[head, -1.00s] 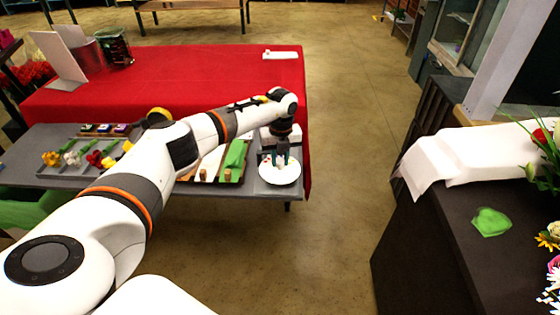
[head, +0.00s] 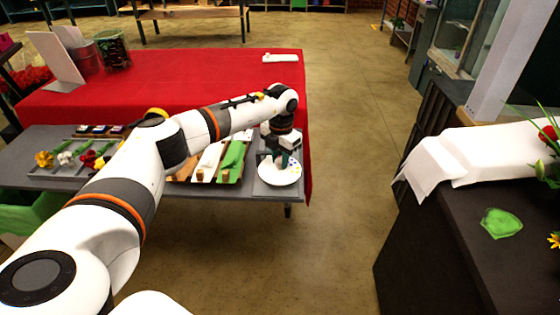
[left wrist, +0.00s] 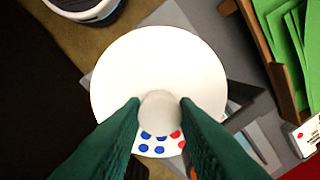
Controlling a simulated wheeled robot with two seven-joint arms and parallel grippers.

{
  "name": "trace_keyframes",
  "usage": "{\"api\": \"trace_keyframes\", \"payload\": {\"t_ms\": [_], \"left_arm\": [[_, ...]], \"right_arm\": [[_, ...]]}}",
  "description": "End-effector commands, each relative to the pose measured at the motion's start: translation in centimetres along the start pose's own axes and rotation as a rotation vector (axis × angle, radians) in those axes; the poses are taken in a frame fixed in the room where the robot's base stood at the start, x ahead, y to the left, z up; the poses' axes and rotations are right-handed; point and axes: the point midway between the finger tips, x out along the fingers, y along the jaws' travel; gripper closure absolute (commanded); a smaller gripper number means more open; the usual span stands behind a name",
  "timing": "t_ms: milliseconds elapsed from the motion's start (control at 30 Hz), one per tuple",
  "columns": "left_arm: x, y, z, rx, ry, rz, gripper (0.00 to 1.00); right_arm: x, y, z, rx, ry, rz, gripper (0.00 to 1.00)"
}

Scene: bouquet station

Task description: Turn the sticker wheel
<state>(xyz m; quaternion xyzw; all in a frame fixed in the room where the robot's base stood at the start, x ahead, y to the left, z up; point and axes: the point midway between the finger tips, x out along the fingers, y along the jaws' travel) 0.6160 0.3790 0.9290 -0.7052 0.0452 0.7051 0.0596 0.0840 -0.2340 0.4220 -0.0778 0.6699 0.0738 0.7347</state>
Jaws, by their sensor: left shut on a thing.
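The sticker wheel (head: 268,175) is a white disc on a grey base plate at the right end of the grey table. Small coloured dots show near its right edge in the head view. In the left wrist view the wheel (left wrist: 150,62) fills the middle, with blue and red stickers along its near edge. My left gripper (head: 281,158) is over the wheel, pointing down. My right gripper is not in view.
A tray (head: 190,181) with white and green sheets lies left of the wheel. Flowers (head: 66,157) lie in a holder at the table's left. A red-covered table (head: 170,75) stands behind. A dark counter (head: 450,225) with white paper stands at right, across open floor.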

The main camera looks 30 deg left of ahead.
Motion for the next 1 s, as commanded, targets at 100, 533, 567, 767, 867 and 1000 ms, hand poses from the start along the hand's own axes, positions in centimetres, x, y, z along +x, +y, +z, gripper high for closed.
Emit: {"api": "trace_keyframes", "payload": {"t_ms": [100, 533, 567, 767, 867, 1000], "left_arm": [[0.0, -0.1, -0.1, 0.11, 0.009, -0.002, 0.96], [-0.1, -0.1, -0.1, 0.49, 0.017, -0.002, 0.96], [-0.1, -0.1, -0.1, 0.512, 0.017, -0.003, 0.96], [-0.2, -0.1, -0.1, 0.629, 0.019, -0.003, 0.96], [-0.2, -0.1, -0.1, 0.671, 0.021, -0.004, 0.96], [-0.2, -0.1, -0.1, 0.708, 0.022, -0.004, 0.96]], "right_arm": [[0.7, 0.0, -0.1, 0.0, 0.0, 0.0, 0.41], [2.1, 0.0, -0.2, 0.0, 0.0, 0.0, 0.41], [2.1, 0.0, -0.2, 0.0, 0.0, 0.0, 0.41], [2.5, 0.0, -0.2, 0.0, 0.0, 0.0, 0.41], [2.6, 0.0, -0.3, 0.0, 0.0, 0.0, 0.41], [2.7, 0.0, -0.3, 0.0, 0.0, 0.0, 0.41]]}}
